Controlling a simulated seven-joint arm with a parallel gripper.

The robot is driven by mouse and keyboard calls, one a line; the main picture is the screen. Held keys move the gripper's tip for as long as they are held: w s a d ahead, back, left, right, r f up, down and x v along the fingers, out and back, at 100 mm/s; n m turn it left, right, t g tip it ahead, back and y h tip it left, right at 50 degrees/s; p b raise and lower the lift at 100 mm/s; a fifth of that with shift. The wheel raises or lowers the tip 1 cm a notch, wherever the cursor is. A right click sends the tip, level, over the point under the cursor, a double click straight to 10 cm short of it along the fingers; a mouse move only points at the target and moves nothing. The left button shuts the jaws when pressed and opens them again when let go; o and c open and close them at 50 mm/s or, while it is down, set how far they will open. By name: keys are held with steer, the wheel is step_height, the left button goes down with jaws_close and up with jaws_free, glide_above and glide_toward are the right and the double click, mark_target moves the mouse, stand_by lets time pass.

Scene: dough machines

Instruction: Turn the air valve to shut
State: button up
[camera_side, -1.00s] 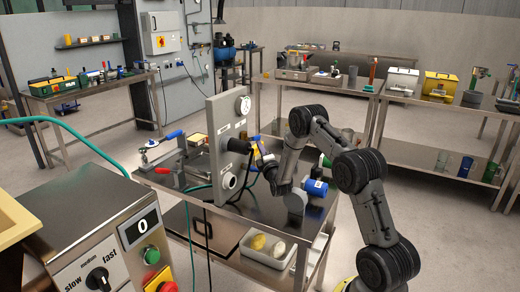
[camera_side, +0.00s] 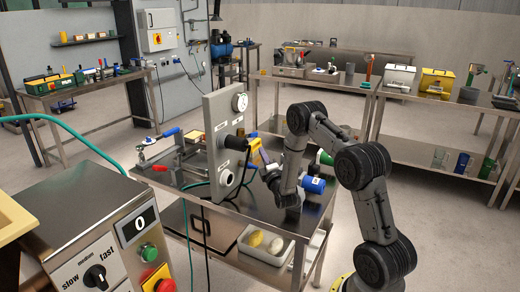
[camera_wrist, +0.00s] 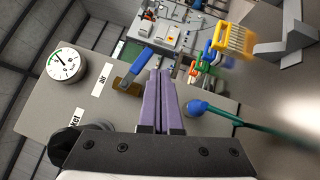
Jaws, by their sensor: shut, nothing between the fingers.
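The air valve (camera_wrist: 134,66) shows in the wrist view as a blue lever on a brass body, beside an "air" label on a grey panel (camera_wrist: 107,112). The lever slants up and right from the brass body. My gripper (camera_wrist: 159,74) has its purple fingers shut together with nothing between them. The fingertips are just right of the lever in that view; I cannot tell whether they touch it. In the side view my gripper (camera_side: 262,156) is to the right of the upright panel (camera_side: 217,117). The valve cannot be made out clearly there.
A pressure gauge (camera_wrist: 64,64) is on the panel, with a black round fitting (camera_wrist: 75,146) near its lower edge. A black plug (camera_side: 236,143) with cables sticks out of the panel. A blue cylinder (camera_side: 313,185) lies on the bench near my wrist. A white tray (camera_side: 264,246) stands below.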

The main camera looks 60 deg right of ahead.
mark_target(255, 135)
steer(key=shift+o, duration=1.1)
steer(key=shift+s+a, duration=0.25)
steer(key=shift+s, duration=0.05)
steer(key=shift+o, duration=1.2)
steer(key=shift+s+r, duration=0.1)
steer(key=shift+r, duration=0.1)
steer(key=o, duration=0.3)
steer(key=r+y, duration=0.1)
steer(key=s+r+t+y, duration=0.1)
steer(key=d+r+y, duration=0.1)
steer(key=shift+s+r+y, duration=0.2)
steer(key=shift+r+y, duration=0.1)
steer(key=shift+o, duration=0.2)
steer(key=s+r+y, duration=0.2)
steer(key=s+y, duration=0.2)
steer(key=x, duration=0.9)
steer(key=a+x, duration=0.1)
steer(key=x, duration=0.3)
steer(key=shift+w+d+f, duration=0.15)
steer(key=shift+w, duration=0.2)
jaws_close()
